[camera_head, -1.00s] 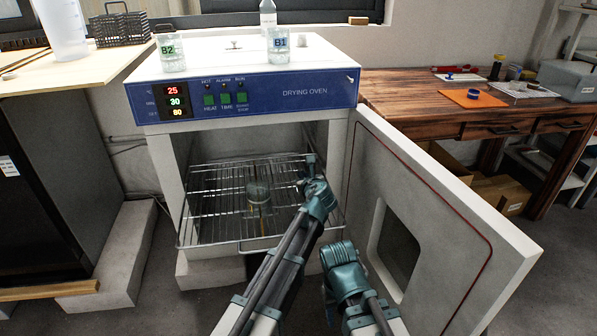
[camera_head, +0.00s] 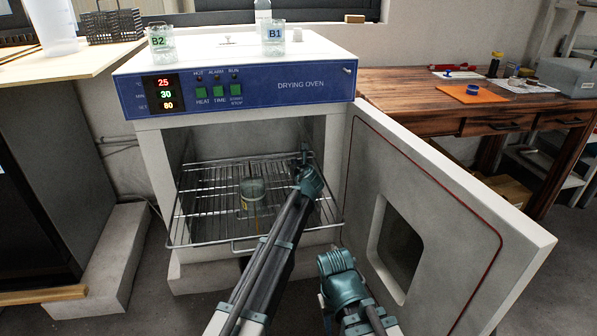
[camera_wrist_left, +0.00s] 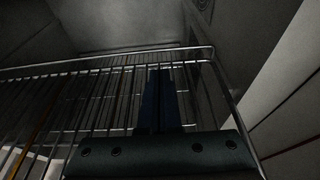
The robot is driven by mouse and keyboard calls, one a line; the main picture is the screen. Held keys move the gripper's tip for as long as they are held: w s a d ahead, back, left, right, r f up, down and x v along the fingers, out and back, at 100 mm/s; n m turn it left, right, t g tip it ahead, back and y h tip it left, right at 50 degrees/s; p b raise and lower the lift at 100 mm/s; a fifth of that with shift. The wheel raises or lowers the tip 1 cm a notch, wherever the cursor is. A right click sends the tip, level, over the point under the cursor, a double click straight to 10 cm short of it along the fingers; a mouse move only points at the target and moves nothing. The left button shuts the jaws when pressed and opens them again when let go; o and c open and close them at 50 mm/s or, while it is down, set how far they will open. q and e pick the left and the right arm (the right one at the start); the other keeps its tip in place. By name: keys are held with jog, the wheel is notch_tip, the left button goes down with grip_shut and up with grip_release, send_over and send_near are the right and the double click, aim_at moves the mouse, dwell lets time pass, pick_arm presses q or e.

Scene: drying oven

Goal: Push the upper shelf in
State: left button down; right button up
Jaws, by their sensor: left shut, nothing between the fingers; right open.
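A wire shelf (camera_head: 190,214) sticks out of the open drying oven (camera_head: 290,87), its front bar low in front of the chamber. A glass beaker (camera_head: 253,192) shows at the middle of the shelf. My left gripper (camera_head: 305,153) reaches to the right side of the shelf, near the oven opening; it is shut and empty. In the left wrist view the shut fingers (camera_wrist_left: 160,98) lie close to the shelf's wires and edge bar (camera_wrist_left: 110,60); I cannot tell whether they touch. My right gripper (camera_head: 338,268) is below right of the shelf, its fingers hidden from the head camera.
The oven door (camera_head: 450,215) stands wide open on the right, close to both arms. Beakers B2 (camera_head: 161,44) and B1 (camera_head: 273,36) stand on the oven top. A wooden table (camera_head: 420,100) is at the right.

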aim_at(292, 155)
pick_arm(q)
jog(key=shift+w+a, duration=0.25)
jog(key=shift+w, duration=0.6)
jog(key=shift+w+a, duration=0.25)
jog(key=shift+w, duration=0.6)
jog(key=shift+w, duration=0.15)
